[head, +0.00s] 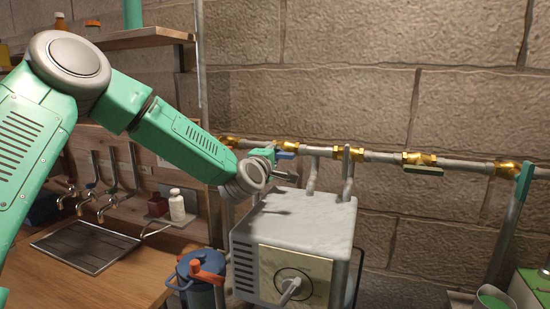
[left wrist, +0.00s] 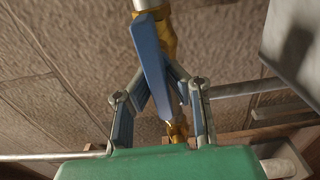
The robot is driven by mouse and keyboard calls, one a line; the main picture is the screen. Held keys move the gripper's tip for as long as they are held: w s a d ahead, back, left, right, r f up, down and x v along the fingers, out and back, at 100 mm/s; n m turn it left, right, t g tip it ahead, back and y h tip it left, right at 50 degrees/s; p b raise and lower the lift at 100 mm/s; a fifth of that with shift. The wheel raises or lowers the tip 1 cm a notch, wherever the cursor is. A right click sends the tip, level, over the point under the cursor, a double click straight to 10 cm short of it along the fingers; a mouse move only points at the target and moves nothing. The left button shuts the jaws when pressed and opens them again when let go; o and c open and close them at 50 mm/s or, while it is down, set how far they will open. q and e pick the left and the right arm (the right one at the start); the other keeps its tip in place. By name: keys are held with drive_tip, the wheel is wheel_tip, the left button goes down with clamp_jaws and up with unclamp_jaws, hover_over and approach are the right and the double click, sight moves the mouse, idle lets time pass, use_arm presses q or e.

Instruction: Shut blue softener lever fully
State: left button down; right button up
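The blue softener lever (head: 286,155) sits on a brass valve (head: 287,145) of the wall pipe, beyond the white box. In the left wrist view, the long blue lever (left wrist: 150,62) runs down the middle, between the fingers. My left gripper (head: 271,160) reaches it from the left in the head view. Its fingers (left wrist: 157,72) lean inward and come together at the lever's two sides. The lever hides part of the fingertips, so the exact contact is not clear. My right gripper is in neither view.
A pale box-shaped unit (head: 292,222) with a front dial stands just below the gripper. More brass valves are on the pipe, one with a dark green lever (head: 423,171). A blue canister (head: 197,278) and a wooden counter (head: 100,285) are at left.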

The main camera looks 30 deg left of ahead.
use_arm(q)
drive_tip(key=shift+d+f+m, duration=0.3)
drive_tip(key=shift+d+f, duration=0.15)
drive_tip(key=shift+d, duration=0.2)
drive_tip(key=shift+d+m, duration=0.2)
drive_tip(key=shift+m, duration=0.8)
drive_tip(key=m+b, duration=0.1)
drive_tip(key=m, duration=0.5)
drive_tip(key=shift+a+b, duration=0.2)
drive_tip(key=shift+b, duration=0.1)
drive_tip(key=m+b, duration=0.1)
drive_tip(key=m, duration=0.4)
drive_tip(key=shift+a+m, duration=0.1)
drive_tip(key=shift+m, duration=0.2)
drive_tip(key=m, duration=0.4)
drive_tip(key=shift+r+b, duration=0.1)
drive_tip(key=shift+b, duration=0.25)
drive_tip(key=shift+a+m, duration=0.1)
drive_tip(key=shift+m, duration=0.2)
